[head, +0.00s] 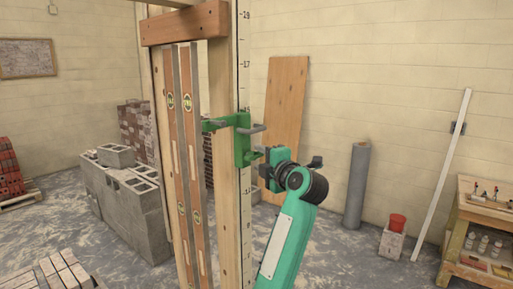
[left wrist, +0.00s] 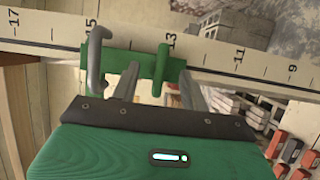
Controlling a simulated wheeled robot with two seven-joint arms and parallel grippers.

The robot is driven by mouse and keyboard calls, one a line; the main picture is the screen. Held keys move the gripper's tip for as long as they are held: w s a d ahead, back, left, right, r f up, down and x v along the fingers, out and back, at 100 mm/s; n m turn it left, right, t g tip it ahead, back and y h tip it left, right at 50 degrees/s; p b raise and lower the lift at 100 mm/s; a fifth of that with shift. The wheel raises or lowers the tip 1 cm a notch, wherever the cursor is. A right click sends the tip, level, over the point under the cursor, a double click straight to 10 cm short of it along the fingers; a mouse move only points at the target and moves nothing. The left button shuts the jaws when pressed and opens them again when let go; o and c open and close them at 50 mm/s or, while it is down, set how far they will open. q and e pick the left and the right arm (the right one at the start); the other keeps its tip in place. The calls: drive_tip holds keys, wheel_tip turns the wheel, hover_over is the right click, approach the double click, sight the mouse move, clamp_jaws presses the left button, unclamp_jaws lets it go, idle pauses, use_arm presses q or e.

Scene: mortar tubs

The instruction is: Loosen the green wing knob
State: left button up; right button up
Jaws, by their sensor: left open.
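A green bracket (head: 242,143) with a grey bent rod is fixed to the edge of the upright wooden post with the numbered scale. In the left wrist view the bracket (left wrist: 119,63) lies across the scale, and the green wing knob (left wrist: 161,66) sticks out toward my gripper. My left gripper (left wrist: 160,82) is open, with one grey finger on each side of the knob. I cannot tell whether either finger touches it. In the head view my left gripper (head: 259,158) is close to the bracket's right side. My right gripper is not in view.
Two long spirit levels (head: 187,150) stand against the post frame on the left. Grey blocks (head: 125,195) are stacked behind them. A board (head: 287,100), a grey roll (head: 357,185) and a wooden shelf unit (head: 485,205) stand along the right.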

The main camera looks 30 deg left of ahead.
use_arm(q)
drive_tip(key=shift+p+x, duration=0.45)
drive_tip(key=shift+x, duration=1.05)
drive_tip(key=shift+d, duration=0.1)
drive_tip(key=shift+c, duration=0.3)
